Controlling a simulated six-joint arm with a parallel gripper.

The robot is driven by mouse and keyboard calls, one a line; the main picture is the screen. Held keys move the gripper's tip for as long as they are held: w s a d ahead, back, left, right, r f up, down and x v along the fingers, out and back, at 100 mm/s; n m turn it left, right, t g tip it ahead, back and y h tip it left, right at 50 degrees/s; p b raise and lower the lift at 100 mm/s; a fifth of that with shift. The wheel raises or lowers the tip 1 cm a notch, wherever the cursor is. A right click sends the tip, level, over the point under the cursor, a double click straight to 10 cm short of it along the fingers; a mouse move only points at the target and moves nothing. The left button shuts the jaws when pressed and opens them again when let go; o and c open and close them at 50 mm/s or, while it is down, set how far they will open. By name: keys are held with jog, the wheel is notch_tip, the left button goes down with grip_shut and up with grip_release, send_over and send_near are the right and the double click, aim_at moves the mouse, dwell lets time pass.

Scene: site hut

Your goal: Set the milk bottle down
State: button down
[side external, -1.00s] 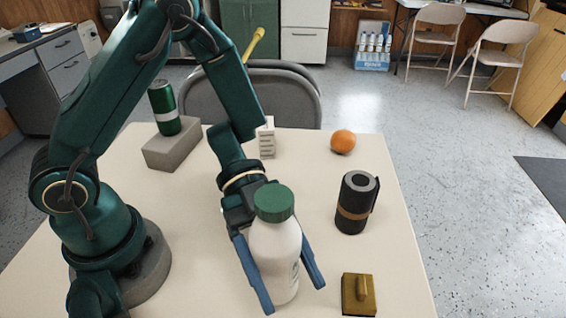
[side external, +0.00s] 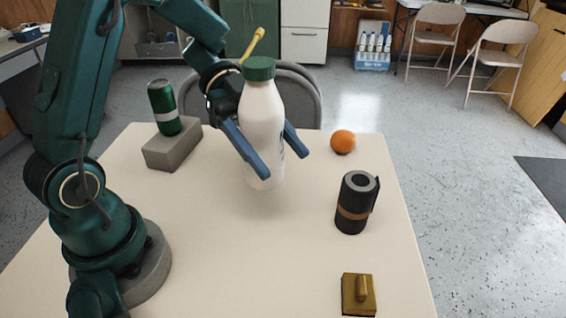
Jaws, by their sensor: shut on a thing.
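The milk bottle (side external: 262,125) is white with a green cap and stands upright between the blue fingers of my gripper (side external: 268,150). My gripper is shut on the bottle's body. The bottle appears held above the table (side external: 230,255), over its back middle part, with a faint shadow below it. The bottle hides part of the table's back edge and of the chair behind.
A green can (side external: 163,107) stands on a grey block (side external: 172,146) at the back left. An orange (side external: 342,142) lies at the back right. A dark roll (side external: 356,203) with a brown band stands at the right, and a brass-coloured block with a handle (side external: 358,294) lies front right. The table's front middle is clear.

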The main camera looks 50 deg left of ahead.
jog(key=w+a+n+t, duration=0.4)
jog(key=w+t, duration=0.1)
jog(key=w, duration=0.1)
jog(key=shift+n+y, duration=0.4)
jog(key=shift+y, duration=0.1)
jog(key=shift+w+f, duration=0.15)
jog(key=shift+f, duration=2.45)
jog(key=shift+w+f, duration=0.15)
jog(key=shift+f, duration=2.4)
jog(key=shift+f, duration=0.15)
grip_release()
